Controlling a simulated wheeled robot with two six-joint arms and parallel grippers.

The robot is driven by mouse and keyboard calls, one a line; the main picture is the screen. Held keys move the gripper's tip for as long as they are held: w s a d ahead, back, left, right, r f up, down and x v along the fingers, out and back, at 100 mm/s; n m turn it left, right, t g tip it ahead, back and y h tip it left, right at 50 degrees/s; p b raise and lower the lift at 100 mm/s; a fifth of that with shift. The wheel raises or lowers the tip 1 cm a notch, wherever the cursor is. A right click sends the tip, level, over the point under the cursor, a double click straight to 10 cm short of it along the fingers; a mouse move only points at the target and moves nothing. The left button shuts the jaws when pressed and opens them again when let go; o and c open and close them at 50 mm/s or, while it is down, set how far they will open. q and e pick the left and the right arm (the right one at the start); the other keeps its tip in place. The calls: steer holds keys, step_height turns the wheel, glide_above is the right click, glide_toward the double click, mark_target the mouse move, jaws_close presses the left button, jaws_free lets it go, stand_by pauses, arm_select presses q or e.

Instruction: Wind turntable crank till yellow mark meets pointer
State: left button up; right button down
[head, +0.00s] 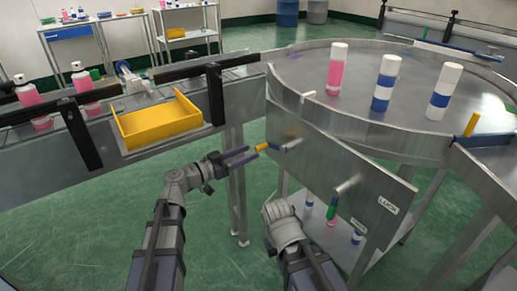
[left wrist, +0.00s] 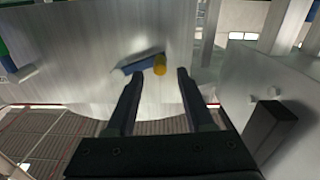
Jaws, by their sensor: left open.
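The round metal turntable (head: 300,70) stands at the right, with one pink-and-white can (head: 336,70) and two blue-and-white cans (head: 385,83) upright on it. A yellow-orange upright piece (head: 472,124) is at its right rim; I cannot tell whether it is the mark or the pointer. A crank with a yellow grip (head: 262,147) sticks out of the front panel; the grip also shows in the left wrist view (left wrist: 160,64). My left gripper (head: 245,157) is open, its fingertips just short of the grip and to either side of it. My right arm shows low in the middle, its fingers hidden.
A second handle with a green grip (head: 331,211) sits lower on the panel (head: 320,150), near a LOCK label (head: 388,205). Green floor lies open below.

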mark_target(256, 149)
arm_select(q)
steer(key=shift+x, duration=2.45)
steer(key=shift+c, duration=0.2)
jaws_close()
